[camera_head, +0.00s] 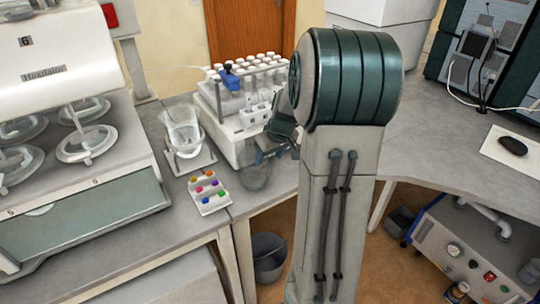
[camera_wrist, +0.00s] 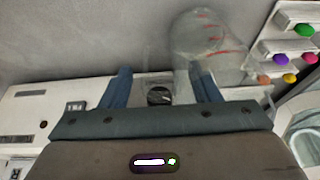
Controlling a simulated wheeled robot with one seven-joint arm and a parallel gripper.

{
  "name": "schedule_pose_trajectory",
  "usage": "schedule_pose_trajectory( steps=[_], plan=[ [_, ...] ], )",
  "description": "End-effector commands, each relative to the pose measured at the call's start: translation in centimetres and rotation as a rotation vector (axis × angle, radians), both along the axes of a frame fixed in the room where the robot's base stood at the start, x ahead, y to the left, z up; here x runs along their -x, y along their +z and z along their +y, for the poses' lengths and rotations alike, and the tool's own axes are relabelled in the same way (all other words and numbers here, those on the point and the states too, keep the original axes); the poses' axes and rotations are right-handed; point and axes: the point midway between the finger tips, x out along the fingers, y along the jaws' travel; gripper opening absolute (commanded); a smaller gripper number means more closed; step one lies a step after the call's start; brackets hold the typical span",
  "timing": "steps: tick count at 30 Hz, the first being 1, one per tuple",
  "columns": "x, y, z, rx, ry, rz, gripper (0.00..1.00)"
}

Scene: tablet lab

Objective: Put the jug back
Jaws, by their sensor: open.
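A clear jug (camera_head: 255,176) with red markings stands on the grey bench, in front of the tube-rack machine. In the wrist view the jug (camera_wrist: 205,38) is just beyond my fingertips, towards the right finger. Its clear lower part overlaps that finger in the picture. My gripper (camera_head: 272,154) is low over the bench, close beside the jug. In the wrist view my gripper (camera_wrist: 162,76) has its two blue fingers wide apart, with nothing clearly held between them. Whether a finger touches the jug, I cannot tell.
A larger glass vessel (camera_head: 182,128) stands on a white base left of the jug. A small tray (camera_head: 213,205) with coloured pieces lies at the front left. The white tube-rack machine (camera_head: 232,143) is close behind my gripper. The bench's front edge is near the jug.

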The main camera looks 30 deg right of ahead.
Motion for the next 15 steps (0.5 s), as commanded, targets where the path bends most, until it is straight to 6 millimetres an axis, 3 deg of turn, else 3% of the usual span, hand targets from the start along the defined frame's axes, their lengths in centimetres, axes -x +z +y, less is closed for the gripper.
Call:
schedule_pose_trajectory(
  steps=[15],
  plan=[
    [3.1, 9.1, -0.6, 0.003, -0.001, -0.004, 0.56]
  ],
)
